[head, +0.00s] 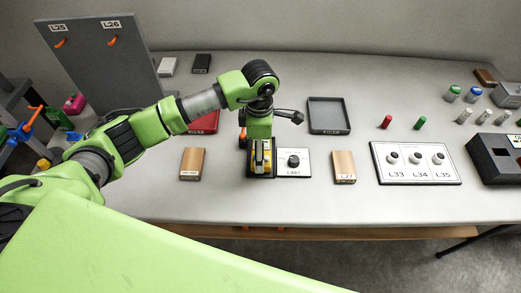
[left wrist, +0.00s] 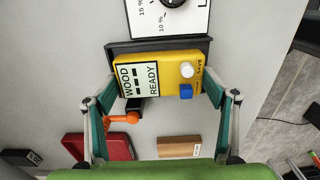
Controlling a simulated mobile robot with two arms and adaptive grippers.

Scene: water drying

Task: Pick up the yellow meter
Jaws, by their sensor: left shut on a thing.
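The yellow meter (left wrist: 165,68) has a display reading WOOD READY, a white knob and a blue button. It also shows in the head view (head: 267,163) under my left gripper (head: 260,152). In the left wrist view my left gripper (left wrist: 162,88) has one finger at each side of the meter and is shut on it. The meter is over a black holder (left wrist: 198,44); I cannot tell whether it still touches it. My right gripper is in neither view.
A dial panel (head: 293,163) stands right beside the holder. Wooden blocks (head: 192,164) (head: 343,167) lie on either side. A red tray (head: 205,123) and a dark tray (head: 329,115) are behind. A three-knob panel (head: 416,163) lies right. The front table strip is clear.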

